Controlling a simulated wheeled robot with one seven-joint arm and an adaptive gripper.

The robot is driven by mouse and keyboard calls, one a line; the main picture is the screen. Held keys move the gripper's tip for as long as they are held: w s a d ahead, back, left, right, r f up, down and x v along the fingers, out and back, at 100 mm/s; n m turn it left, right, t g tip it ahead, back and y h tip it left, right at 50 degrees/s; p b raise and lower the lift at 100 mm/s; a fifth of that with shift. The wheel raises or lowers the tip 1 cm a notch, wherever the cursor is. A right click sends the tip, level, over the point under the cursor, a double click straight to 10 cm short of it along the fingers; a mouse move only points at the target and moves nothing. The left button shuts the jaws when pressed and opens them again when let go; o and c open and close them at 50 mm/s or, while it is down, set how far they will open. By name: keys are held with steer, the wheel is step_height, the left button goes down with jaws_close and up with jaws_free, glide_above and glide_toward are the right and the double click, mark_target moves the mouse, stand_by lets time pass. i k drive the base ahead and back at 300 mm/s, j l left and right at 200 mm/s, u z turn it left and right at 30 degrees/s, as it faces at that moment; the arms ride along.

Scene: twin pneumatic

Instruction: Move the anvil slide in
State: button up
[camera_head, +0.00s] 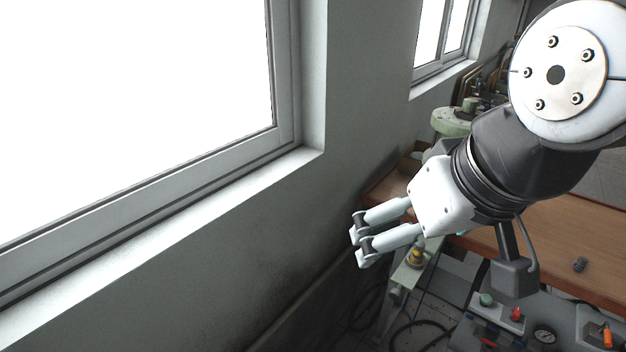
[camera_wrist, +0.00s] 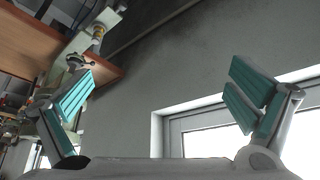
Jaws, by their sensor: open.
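I cannot pick out the anvil slide in either view. The pneumatic machine (camera_head: 490,325) shows only in part at the bottom right of the head view, with green and red buttons and a round gauge. My gripper (camera_head: 358,246) hangs in the air in front of the grey wall, left of the wooden table and above the machine's level. In the wrist view my gripper (camera_wrist: 163,82) has its two teal-padded fingers wide apart, with nothing between them. It is well apart from the machine.
A wooden table (camera_head: 480,238) stands behind my gripper. A narrow pale green bracket with a yellow fitting (camera_head: 416,256) is below my gripper, with dark hoses near the floor. A window (camera_head: 130,110) and its sill are to the left. A pale green machine (camera_head: 455,120) stands farther back.

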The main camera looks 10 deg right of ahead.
mark_target(408, 275)
steer(key=k+l+z, duration=0.45)
steer(key=k+l, duration=0.3)
steer(key=l, duration=0.15)
